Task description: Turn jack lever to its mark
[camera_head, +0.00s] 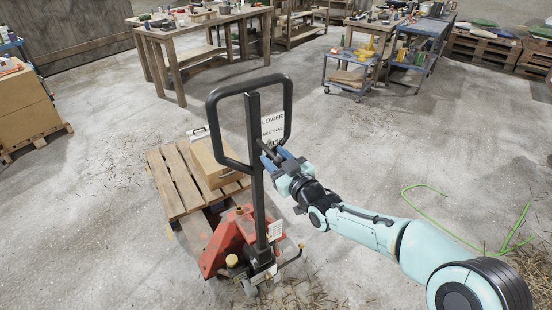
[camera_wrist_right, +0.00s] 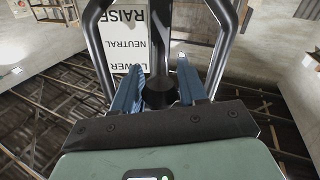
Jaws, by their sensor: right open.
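The pallet jack (camera_head: 235,240) is red, with a dark upright handle (camera_head: 254,130) ending in a looped grip. A white sign beside the handle reads LOWER, NEUTRAL and, partly covered, RAISE; this sign (camera_wrist_right: 125,40) shows upside down in the right wrist view. The small dark jack lever (camera_head: 267,150) is at the handle, partly hidden by my right gripper (camera_head: 275,157). In the right wrist view my right gripper (camera_wrist_right: 157,82) is open, its blue fingers either side of a dark part (camera_wrist_right: 158,93). I cannot tell whether they touch it. My left gripper is out of view.
A wooden pallet (camera_head: 177,180) with a cardboard box (camera_head: 210,165) sits behind the jack. Workbenches (camera_head: 190,45) and a blue cart (camera_head: 350,72) stand further back. The concrete between is mostly clear.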

